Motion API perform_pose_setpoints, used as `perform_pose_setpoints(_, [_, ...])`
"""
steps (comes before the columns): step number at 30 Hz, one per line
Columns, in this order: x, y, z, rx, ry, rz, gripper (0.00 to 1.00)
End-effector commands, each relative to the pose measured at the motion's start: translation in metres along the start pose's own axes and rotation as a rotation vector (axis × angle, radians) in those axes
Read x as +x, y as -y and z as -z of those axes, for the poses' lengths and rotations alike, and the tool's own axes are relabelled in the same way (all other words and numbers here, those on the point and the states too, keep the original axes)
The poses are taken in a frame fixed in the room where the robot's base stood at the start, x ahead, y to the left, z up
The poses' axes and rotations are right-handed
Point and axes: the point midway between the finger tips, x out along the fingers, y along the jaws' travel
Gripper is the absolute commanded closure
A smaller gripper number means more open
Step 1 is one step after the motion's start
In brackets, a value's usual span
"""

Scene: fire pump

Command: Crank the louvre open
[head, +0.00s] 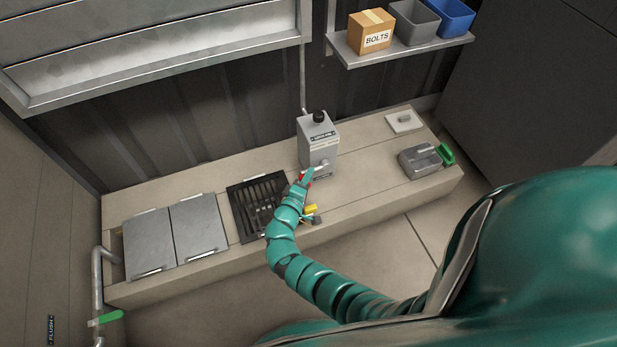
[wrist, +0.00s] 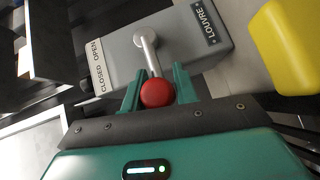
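The grey crank box (head: 318,135) stands on the long bench, and its LOUVRE label and CLOSED and OPEN marks show in the wrist view (wrist: 185,60). A metal crank arm (wrist: 149,52) runs from its face to a red knob (wrist: 157,93). My gripper (wrist: 158,90) has one green finger on each side of the knob, and both appear to touch it. In the head view my gripper (head: 305,175) is at the box's front. The framed louvre (head: 160,62) is on the wall at the upper left; its slats look flat.
A black grate (head: 258,203) and two grey lids (head: 175,238) lie on the bench left of the box. A yellow object (wrist: 285,45) is close to my gripper's right. A grey block with a green handle (head: 420,160) is farther right. A shelf (head: 400,50) holds bins above.

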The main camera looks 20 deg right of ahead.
Motion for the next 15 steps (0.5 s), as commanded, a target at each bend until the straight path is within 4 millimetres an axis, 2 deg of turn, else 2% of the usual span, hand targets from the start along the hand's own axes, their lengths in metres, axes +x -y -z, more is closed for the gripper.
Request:
perform_pose_setpoints(1, [0.0, 0.0, -0.0001, 0.0, 0.0, 0.0, 0.81])
perform_pose_setpoints(4, [0.0, 0.0, 0.0, 0.0, 0.0, 0.0, 1.0])
perform_pose_setpoints(15, [-0.0002, -0.0049, -0.0001, 0.031, 0.001, 0.029, 1.0])
